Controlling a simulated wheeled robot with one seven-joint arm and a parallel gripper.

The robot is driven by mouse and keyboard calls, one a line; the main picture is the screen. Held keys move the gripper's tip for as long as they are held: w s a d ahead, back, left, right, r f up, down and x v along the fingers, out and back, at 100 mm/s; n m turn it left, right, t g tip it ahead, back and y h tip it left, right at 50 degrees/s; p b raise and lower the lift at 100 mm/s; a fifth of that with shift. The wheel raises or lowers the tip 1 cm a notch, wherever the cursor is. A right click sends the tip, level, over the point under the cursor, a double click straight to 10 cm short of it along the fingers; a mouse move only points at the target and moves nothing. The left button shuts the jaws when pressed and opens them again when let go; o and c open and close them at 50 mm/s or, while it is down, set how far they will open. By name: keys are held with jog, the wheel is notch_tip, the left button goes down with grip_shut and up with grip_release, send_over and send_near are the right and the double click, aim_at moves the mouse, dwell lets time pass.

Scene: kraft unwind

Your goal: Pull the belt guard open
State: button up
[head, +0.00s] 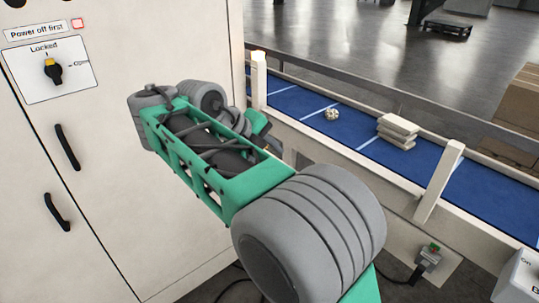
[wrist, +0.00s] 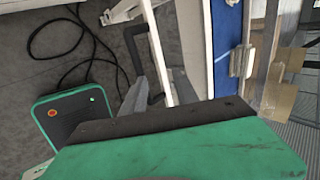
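In the wrist view a black handle (wrist: 133,44) stands beside a narrow white panel edge (wrist: 158,48), which may be the belt guard; I cannot be sure. My gripper (wrist: 158,90) has two grey fingers spread apart, with the handle's near end appearing between them. I cannot tell whether they touch it. The blue belt (wrist: 227,45) lies to the right. In the head view the blue conveyor belt (head: 290,98) runs behind my arm, and my arm hides the fingers and the handle.
A pale cabinet (head: 110,200) at left has black handles and a rotary switch (head: 53,71) pointing to "Locked". A pale ball (head: 332,114) and stacked pale slabs (head: 397,130) lie on the belt. A carton (head: 520,95) stands at right. Black cable (wrist: 75,30) lies on the floor.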

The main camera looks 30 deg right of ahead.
jog(key=p+v, duration=0.7)
jog(key=p, duration=0.1)
jog(key=shift+a+r, duration=0.25)
jog(key=shift+r, duration=0.05)
